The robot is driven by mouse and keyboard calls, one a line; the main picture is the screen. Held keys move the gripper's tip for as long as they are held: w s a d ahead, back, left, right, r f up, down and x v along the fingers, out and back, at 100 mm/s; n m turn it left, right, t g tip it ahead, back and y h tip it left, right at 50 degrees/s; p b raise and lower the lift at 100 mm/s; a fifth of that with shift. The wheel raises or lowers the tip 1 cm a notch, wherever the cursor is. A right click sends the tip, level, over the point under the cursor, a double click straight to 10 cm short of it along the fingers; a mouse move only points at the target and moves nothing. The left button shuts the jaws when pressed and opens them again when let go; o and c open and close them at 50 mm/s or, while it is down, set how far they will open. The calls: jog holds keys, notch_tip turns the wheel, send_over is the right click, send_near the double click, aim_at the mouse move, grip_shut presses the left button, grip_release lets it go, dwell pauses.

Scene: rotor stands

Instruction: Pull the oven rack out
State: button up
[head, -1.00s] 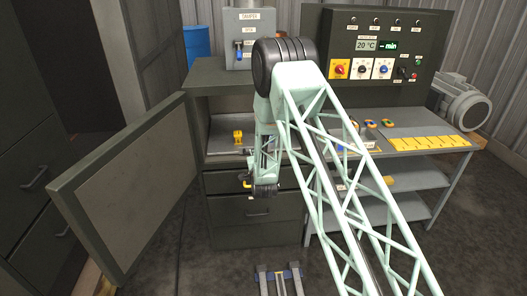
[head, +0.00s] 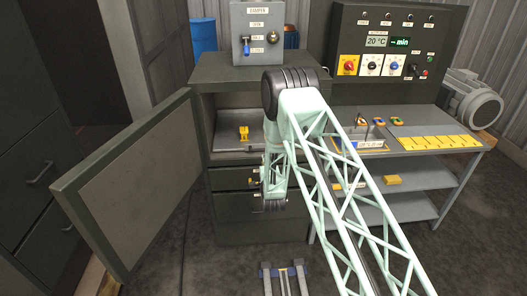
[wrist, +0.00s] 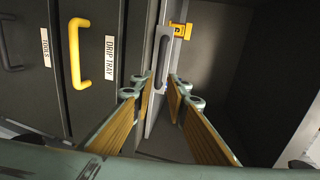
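The oven rack (head: 222,144) is a flat grey shelf inside the open oven in the head view, with a yellow bracket (head: 243,133) standing on it. In the wrist view the rack's front edge (wrist: 152,30) runs up the picture and carries a grey bar handle (wrist: 162,60); the yellow bracket (wrist: 181,31) shows beside it. My gripper (wrist: 160,86) is open, its fingers on either side of the handle's lower end in the picture. I see no contact, and cannot tell how deep the handle sits between them. In the head view my arm hides most of the gripper.
The oven door (head: 128,180) stands swung open to the left. Below the oven are drawers; the drip tray drawer has a yellow handle (wrist: 76,52). A control panel (head: 390,50) and a side bench (head: 430,150) stand right. A low rail stand (head: 285,278) is on the floor.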

jog(key=shift+x, duration=6.9)
jog(key=shift+c, duration=0.7)
grip_shut()
jog(key=shift+s, duration=0.1)
